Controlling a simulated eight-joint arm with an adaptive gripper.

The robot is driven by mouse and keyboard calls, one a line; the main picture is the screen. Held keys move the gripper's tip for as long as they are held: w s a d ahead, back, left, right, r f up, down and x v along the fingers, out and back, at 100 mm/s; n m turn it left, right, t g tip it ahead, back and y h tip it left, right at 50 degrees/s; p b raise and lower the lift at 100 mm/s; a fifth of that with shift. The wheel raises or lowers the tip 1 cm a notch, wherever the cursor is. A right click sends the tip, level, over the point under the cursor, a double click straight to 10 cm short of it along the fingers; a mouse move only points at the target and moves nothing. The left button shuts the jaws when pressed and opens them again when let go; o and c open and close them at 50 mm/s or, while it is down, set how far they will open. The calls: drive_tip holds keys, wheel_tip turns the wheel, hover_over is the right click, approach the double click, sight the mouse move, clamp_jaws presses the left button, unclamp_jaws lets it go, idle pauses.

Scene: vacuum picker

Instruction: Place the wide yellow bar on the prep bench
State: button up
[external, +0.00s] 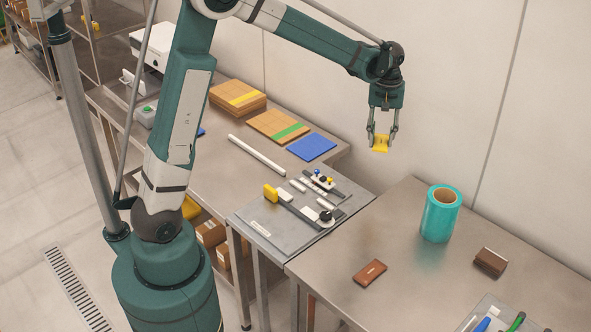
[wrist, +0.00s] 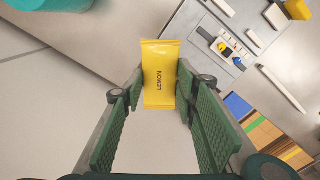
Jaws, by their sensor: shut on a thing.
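The wide yellow bar (external: 380,146) is held up in the air, with the pale wall behind it in the external view. In the wrist view the bar (wrist: 160,62) is a flat yellow packet marked LEMON. My gripper (external: 382,137) points down, shut on the bar with one finger on each side. Two steel benches are in view: a left bench (external: 215,155) with cardboard stacks and a right bench (external: 335,268) with a teal roll. I cannot tell which is called the prep bench. The bar is clear of both.
A grey plate (external: 262,232) with small fittings and a yellow block (external: 270,193) lies at the left bench's near end. The right bench carries the teal roll (external: 438,220), a brown bar (external: 370,272) and a dark brown piece (external: 490,262). Its middle is largely bare.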

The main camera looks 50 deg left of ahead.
drive_tip(key=s+d+m, duration=0.1)
drive_tip(key=s+d, duration=0.1)
drive_tip(key=d, duration=0.5)
drive_tip(key=s+d+m, duration=0.1)
drive_tip(key=s+d, duration=0.2)
drive_tip(key=d, duration=0.4)
drive_tip(key=m, duration=0.5)
hover_over(426, 307)
wheel_tip(426, 307, down, 11)
drive_tip(key=shift+f, duration=0.1)
drive_tip(key=shift+f+b, duration=0.3)
drive_tip(key=shift+f, duration=2.8)
drive_tip(key=shift+f, duration=1.85)
